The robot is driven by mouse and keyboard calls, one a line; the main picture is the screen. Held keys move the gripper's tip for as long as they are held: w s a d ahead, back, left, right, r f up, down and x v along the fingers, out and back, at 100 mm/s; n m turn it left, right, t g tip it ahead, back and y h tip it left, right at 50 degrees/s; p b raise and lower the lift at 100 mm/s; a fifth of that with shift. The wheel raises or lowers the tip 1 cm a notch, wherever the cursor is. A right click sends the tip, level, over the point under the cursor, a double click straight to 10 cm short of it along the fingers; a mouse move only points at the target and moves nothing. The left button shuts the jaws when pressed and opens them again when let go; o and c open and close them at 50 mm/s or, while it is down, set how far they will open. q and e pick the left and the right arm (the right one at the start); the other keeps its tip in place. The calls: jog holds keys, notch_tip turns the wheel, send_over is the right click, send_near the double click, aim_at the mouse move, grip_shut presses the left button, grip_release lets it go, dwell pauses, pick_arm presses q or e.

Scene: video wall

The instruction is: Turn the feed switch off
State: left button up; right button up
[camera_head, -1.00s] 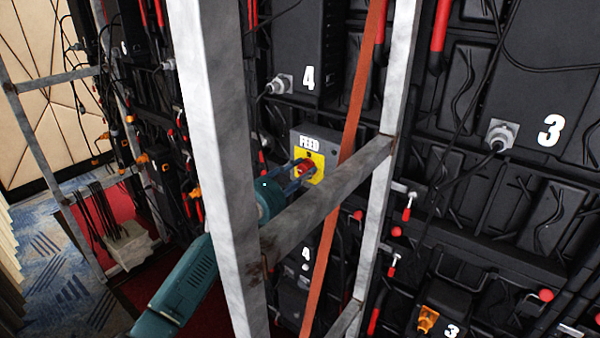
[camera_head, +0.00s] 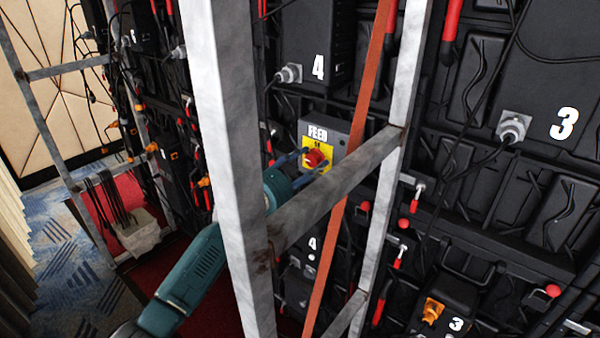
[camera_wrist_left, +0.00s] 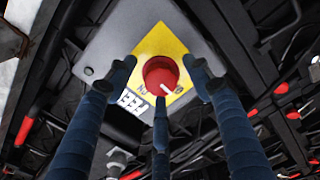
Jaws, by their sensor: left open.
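The feed switch is a red rotary knob (camera_head: 316,158) on a yellow plate, mounted on a grey box (camera_head: 341,134) marked FEED, behind the metal frame. My left gripper (camera_head: 311,163) reaches behind the frame's upright to the switch. In the left wrist view its blue fingers are open, with the red knob (camera_wrist_left: 160,73) between the two upper fingertips and the third finger in front of its lower edge. A white mark on the knob points to the lower right. I cannot tell whether any finger touches the knob. My right gripper is out of view.
A grey metal upright (camera_head: 227,150) and a slanted crossbar (camera_head: 335,190) stand close around my left arm. An orange strap (camera_head: 362,130) runs beside the box. Cables and red-handled latches cover the black panels. Blue carpet (camera_head: 70,250) shows at lower left.

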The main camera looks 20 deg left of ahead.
pick_arm(q)
jog(key=v, duration=1.1)
jog(key=shift+s, duration=0.25)
